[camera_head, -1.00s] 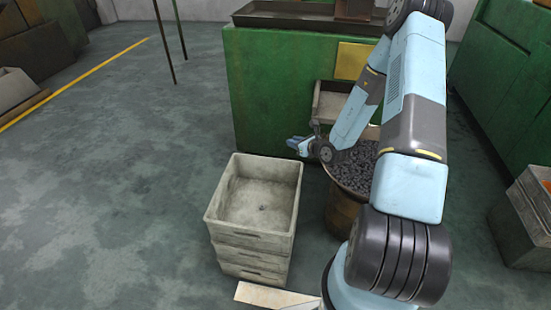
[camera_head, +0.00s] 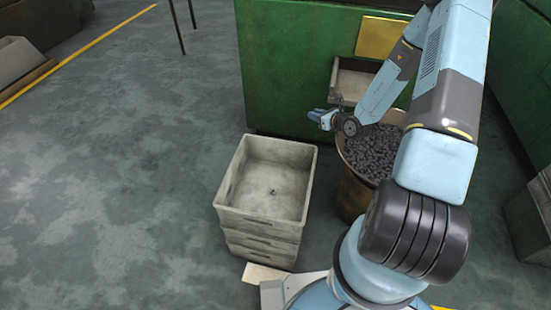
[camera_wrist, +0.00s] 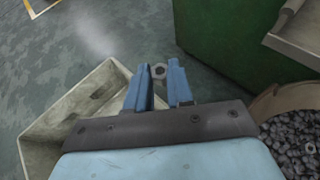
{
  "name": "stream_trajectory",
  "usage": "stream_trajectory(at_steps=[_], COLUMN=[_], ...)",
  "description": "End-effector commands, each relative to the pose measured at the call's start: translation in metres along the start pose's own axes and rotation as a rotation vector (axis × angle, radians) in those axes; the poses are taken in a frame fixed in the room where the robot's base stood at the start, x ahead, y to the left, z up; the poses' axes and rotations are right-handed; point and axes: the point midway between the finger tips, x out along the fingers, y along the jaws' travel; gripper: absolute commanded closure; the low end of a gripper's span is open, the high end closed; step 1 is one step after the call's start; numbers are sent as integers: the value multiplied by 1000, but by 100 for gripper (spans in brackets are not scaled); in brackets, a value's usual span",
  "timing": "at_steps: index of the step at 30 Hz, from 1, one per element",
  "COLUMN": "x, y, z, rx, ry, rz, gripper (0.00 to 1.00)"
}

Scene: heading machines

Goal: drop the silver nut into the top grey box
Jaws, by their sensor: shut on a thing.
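The silver nut (camera_wrist: 158,71) shows in the wrist view between the tips of my gripper's two blue fingers (camera_wrist: 159,80). My gripper is shut on it. In the head view my gripper (camera_head: 318,115) is above and behind the far right corner of the box stack, in front of the green machine; the nut is too small to make out there. The top grey box (camera_head: 235,213) is the uppermost of a stack on the floor. Its open inside looks empty apart from a small dark mark. In the wrist view the box (camera_wrist: 38,143) lies to the lower left of my fingers.
A brown barrel (camera_head: 352,192) full of dark nuts stands right of the boxes, under my arm. A green machine (camera_head: 290,70) with a grey chute tray (camera_head: 352,82) stands behind. The floor left of the boxes is clear.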

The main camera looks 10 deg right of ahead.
Motion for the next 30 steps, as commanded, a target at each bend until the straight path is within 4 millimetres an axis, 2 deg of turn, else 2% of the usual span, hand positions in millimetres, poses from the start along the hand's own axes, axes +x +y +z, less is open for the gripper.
stream_trajectory(at_steps=[5, 9, 15, 18, 24, 30], x=[17, 28, 31, 29, 25, 27], y=[42, 90, 150, 170, 192, 195], z=[-16, -37, -72, -87, -104, -115], rx=[-49, -121, -235, -284, -346, -356], ry=[0, 2, 4, 3, 2, 2], rz=[173, 375, 637, 734, 840, 858], gripper=[100, 100, 100, 100, 100, 100])
